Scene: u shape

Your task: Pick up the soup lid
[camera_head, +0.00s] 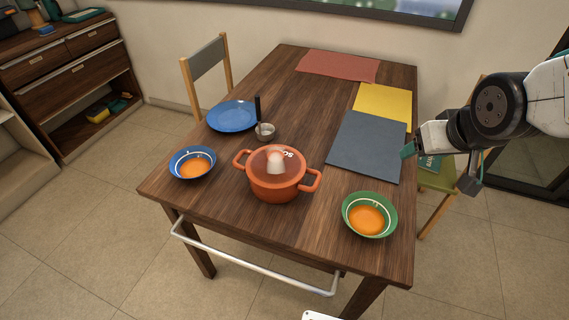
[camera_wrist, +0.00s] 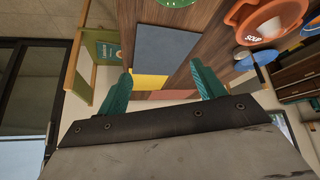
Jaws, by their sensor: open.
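An orange soup pot (camera_head: 275,183) stands on the wooden table, near the middle of its front half. Its soup lid (camera_head: 291,166) sits on top, with a pale knob and white lettering. In the wrist view the lid (camera_wrist: 262,28) shows at the upper right, lettered "SOUP", on the pot. My gripper (camera_head: 437,169) is at the right edge of the table, well to the right of the pot and apart from it. In the wrist view its two teal fingers (camera_wrist: 161,88) are spread with nothing between them.
A green bowl (camera_head: 369,215) and a blue bowl (camera_head: 192,163) of orange soup flank the pot. Grey (camera_head: 367,147), yellow (camera_head: 384,106) and red (camera_head: 338,66) mats lie flat. A chair (camera_head: 207,75) stands at the left.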

